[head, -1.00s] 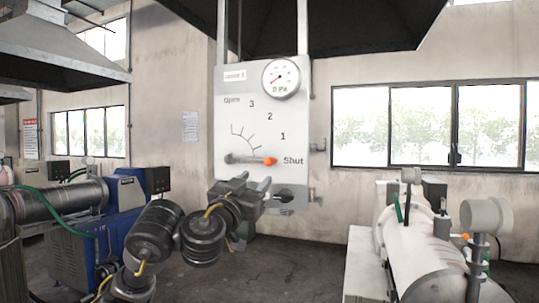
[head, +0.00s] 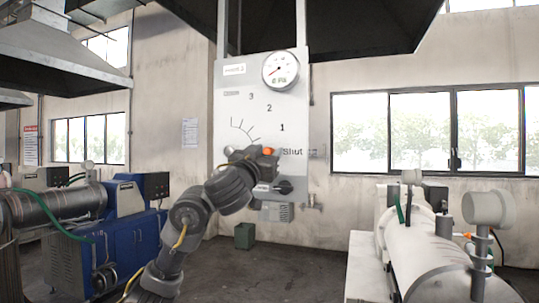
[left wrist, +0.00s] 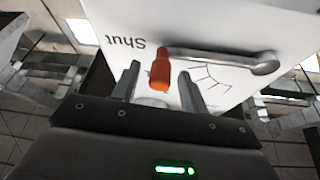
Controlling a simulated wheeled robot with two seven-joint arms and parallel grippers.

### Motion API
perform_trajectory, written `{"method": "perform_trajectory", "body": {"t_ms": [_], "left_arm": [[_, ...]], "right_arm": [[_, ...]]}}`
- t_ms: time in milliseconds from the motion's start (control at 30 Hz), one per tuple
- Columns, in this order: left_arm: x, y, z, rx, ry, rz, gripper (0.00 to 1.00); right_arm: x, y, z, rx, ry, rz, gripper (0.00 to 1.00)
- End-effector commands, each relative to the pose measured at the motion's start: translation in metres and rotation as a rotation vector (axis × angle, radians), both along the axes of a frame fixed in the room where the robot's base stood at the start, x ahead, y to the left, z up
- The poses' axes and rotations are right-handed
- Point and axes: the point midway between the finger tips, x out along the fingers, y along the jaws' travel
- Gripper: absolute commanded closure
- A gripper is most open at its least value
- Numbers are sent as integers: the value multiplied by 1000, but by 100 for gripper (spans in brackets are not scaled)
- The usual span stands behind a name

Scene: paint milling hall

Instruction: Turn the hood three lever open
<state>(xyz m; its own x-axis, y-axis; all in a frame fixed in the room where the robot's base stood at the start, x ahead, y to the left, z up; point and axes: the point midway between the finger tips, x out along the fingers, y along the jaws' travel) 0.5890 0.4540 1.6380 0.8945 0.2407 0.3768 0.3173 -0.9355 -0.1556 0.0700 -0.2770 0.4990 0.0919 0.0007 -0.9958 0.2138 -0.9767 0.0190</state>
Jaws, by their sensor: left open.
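The hood three panel (head: 290,110) is a white board marked Open, 3, 2, 1 and Shut, with a round gauge (head: 280,70) at its top. Its lever has an orange knob (head: 268,151) that points at Shut; my arm hides part of the lever. In the left wrist view the grey lever bar (left wrist: 215,57) runs from its pivot to the orange knob (left wrist: 161,70). My left gripper (head: 262,158) is at the panel. In the left wrist view its open fingers (left wrist: 160,85) stand on either side of the knob. My right gripper is not in view.
A black knob (head: 284,187) sits low on the panel. A dark hood (head: 340,28) hangs above. A blue mill (head: 130,235) stands at left and a white mill (head: 425,245) at right. The floor between them is mostly clear; a green bin (head: 244,236) stands by the wall.

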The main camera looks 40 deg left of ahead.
Motion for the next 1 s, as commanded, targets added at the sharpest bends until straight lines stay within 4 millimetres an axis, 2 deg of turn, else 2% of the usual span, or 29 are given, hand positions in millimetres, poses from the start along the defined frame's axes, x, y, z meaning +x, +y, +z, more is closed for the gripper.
{"method": "perform_trajectory", "body": {"t_ms": [200, 567, 900, 1000], "left_arm": [[15, 4, 8, 0, -1, 1, 56], [17, 5, 9, 1, -2, 1, 57], [17, 5, 8, 1, -1, 1, 100], [17, 5, 8, 1, -1, 1, 100]], "right_arm": [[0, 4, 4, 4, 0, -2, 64], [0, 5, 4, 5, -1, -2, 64], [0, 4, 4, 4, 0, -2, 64], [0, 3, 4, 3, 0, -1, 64]]}}
